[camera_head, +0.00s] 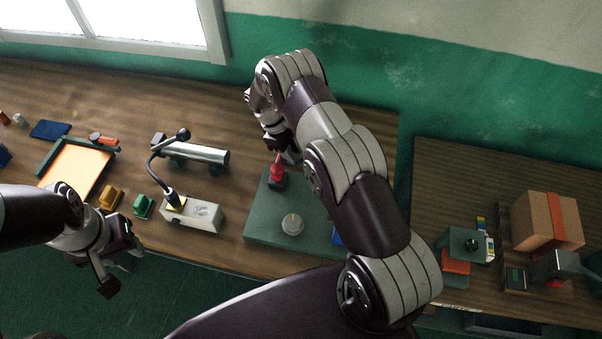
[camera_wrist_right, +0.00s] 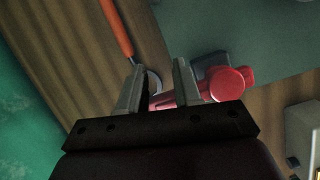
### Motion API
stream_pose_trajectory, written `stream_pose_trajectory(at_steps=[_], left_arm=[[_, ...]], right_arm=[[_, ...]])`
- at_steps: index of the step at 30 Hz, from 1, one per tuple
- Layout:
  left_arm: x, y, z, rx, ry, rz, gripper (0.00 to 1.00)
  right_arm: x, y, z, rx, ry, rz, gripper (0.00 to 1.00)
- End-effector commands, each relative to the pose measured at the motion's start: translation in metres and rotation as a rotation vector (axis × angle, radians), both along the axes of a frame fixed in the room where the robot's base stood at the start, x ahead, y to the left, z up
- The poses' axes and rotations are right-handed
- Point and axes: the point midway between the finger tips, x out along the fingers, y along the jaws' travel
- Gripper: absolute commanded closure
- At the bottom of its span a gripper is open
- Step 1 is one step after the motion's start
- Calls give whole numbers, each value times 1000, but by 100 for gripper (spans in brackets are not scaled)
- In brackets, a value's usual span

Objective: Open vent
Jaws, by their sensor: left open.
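A red valve-like part with a lever (camera_head: 277,172) stands on a dark base on the green panel (camera_head: 262,224); I take it to be the vent. My right gripper (camera_head: 284,154) is right above and behind it. In the right wrist view the red part (camera_wrist_right: 232,84) lies just beyond the fingers of my right gripper (camera_wrist_right: 160,90). The fingers stand apart, and the red bar crosses behind the right-hand one. Whether they press on it cannot be told. My left gripper (camera_head: 120,270) is open and empty off the bench's front edge at the left.
A round grey dial (camera_head: 292,224) sits on the panel's front. To the left are a metal cylinder (camera_head: 195,150), a white block with a hose (camera_head: 196,215), green and yellow blocks and an orange-faced tray (camera_head: 72,170). A second table at the right carries a cardboard box (camera_head: 545,220).

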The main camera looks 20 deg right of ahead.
Motion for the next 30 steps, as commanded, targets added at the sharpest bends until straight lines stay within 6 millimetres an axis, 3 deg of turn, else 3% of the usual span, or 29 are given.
stream_pose_trajectory(at_steps=[1,8,19,21,27,30], left_arm=[[0,0,-2,0,0,0,57],[0,0,0,0,0,0,57],[0,0,21,0,0,0,57],[0,0,35,0,0,0,57],[0,0,60,0,0,0,57],[0,0,61,0,0,0,57]], right_arm=[[-4,4,-7,6,7,-1,50],[-4,4,-5,5,10,-1,50],[9,16,45,6,-5,1,50],[10,16,56,6,-2,0,50],[12,19,69,3,0,-1,50],[12,19,67,3,2,-1,50]])
